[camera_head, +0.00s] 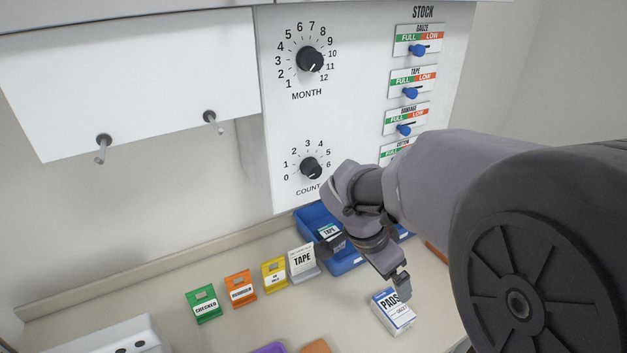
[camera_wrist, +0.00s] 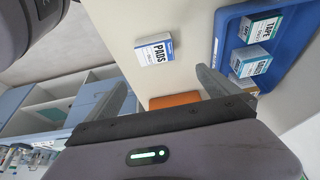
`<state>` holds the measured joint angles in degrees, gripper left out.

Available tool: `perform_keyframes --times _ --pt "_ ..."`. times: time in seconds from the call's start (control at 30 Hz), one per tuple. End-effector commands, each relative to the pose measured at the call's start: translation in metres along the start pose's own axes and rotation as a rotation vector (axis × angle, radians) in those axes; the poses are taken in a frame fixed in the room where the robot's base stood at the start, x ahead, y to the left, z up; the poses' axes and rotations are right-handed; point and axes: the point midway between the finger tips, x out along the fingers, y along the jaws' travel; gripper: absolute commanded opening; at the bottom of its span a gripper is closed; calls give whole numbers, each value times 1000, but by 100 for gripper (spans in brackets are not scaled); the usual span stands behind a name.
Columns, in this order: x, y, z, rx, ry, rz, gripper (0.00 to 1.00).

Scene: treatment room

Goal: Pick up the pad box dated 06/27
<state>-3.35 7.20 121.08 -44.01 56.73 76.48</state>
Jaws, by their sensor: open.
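A white and blue box marked PADS (camera_head: 393,312) stands on the counter at the lower right in the head view, with a date label too small to read. The same box shows in the wrist view (camera_wrist: 155,53), beyond the gap between my fingers and apart from them. My gripper (camera_head: 367,264) is open and empty. In the head view one finger overlaps the top edge of the pad box, and the other is near the blue tray. Both fingers show in the wrist view (camera_wrist: 161,84).
A blue tray (camera_head: 347,265) holding a TAPE box (camera_wrist: 265,28) and another box (camera_wrist: 250,62) stands behind the pad box. An orange thing (camera_wrist: 174,100) lies near my fingers.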

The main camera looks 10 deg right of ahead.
Motion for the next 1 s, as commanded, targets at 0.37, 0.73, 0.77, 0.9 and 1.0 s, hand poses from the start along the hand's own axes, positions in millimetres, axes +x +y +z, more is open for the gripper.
perform_keyframes --times 0.37,0.73,0.77,0.9,1.0 --pt "102 1 2 9 3 8 100" --pt "151 4 4 8 3 7 100" --pt "157 5 4 8 3 6 100" --pt "178 5 4 8 3 5 100" --pt "176 4 3 8 3 4 100"
